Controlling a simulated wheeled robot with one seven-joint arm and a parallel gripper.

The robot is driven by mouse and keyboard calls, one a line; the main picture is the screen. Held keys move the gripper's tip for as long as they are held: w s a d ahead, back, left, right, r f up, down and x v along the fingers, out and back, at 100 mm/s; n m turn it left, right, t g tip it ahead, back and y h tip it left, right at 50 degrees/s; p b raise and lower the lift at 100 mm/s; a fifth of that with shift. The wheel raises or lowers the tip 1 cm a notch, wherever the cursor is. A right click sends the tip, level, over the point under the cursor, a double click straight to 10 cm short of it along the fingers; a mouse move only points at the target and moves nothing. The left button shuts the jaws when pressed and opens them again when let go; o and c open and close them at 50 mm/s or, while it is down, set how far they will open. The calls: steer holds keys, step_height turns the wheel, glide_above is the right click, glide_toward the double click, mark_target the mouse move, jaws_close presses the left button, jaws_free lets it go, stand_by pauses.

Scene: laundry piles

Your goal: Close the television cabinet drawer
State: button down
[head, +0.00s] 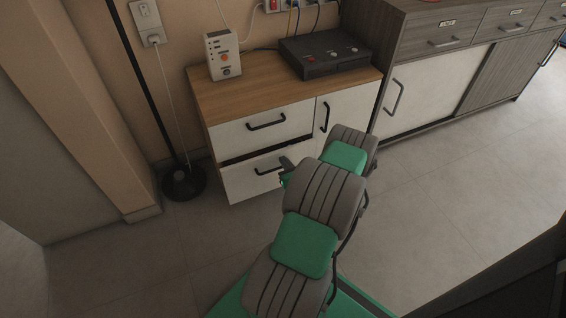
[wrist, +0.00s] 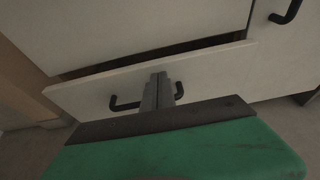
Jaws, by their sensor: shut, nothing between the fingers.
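The television cabinet (head: 290,78) has a wood top and white fronts, with two drawers on the left and a door on the right. Its lower drawer (head: 240,185) stands slightly out, with a dark gap above its front. In the wrist view the lower drawer front (wrist: 80,98) also shows this gap along its top edge. The upper drawer (head: 235,136) looks shut. My gripper (head: 286,163) is shut and empty at the lower drawer front. In the wrist view its fingertips (wrist: 160,78) cover the middle of the black handle (wrist: 122,104); I cannot tell whether they touch.
A white device (head: 223,58) and a black box (head: 325,55) stand on the cabinet. A lamp base (head: 183,182) stands on the floor at its left. A grey sideboard (head: 440,75) stands at the right. The floor in front is clear apart from my arm and base.

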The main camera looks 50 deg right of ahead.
steer(key=shift+w+d, duration=0.35)
steer(key=shift+w, duration=0.25)
